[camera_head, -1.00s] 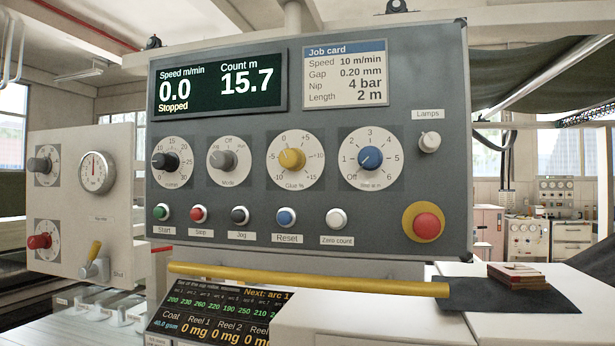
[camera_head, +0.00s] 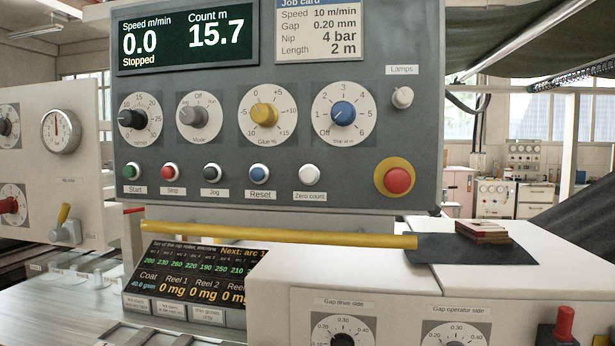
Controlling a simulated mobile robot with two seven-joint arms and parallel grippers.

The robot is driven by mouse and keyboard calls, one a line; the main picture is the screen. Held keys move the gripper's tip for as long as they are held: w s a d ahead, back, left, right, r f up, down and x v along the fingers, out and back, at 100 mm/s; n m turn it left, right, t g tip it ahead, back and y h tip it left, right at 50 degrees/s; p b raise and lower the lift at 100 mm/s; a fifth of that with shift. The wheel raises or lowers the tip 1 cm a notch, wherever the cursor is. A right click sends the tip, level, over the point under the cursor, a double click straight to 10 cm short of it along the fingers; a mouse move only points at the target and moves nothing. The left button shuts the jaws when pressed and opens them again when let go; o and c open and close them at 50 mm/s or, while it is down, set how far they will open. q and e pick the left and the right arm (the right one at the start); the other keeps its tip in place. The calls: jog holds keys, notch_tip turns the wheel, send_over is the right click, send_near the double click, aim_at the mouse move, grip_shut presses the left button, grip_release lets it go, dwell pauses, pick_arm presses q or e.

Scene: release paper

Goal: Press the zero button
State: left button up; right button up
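The white Zero count button (camera_head: 309,175) is at the right end of the button row on the grey control panel (camera_head: 225,215). Its label (camera_head: 309,196) sits just below it. The count display (camera_head: 187,36) reads 15.7 m, with speed 0.0 and "Stopped". Neither of my grippers is in view.
Green Start (camera_head: 132,172), red Stop (camera_head: 170,172), black Jog (camera_head: 212,173) and blue Reset (camera_head: 259,174) buttons share the row. A red mushroom button (camera_head: 398,180) is to the right. A yellow bar (camera_head: 280,236) runs across below the panel. Two gap dials stand lower down.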

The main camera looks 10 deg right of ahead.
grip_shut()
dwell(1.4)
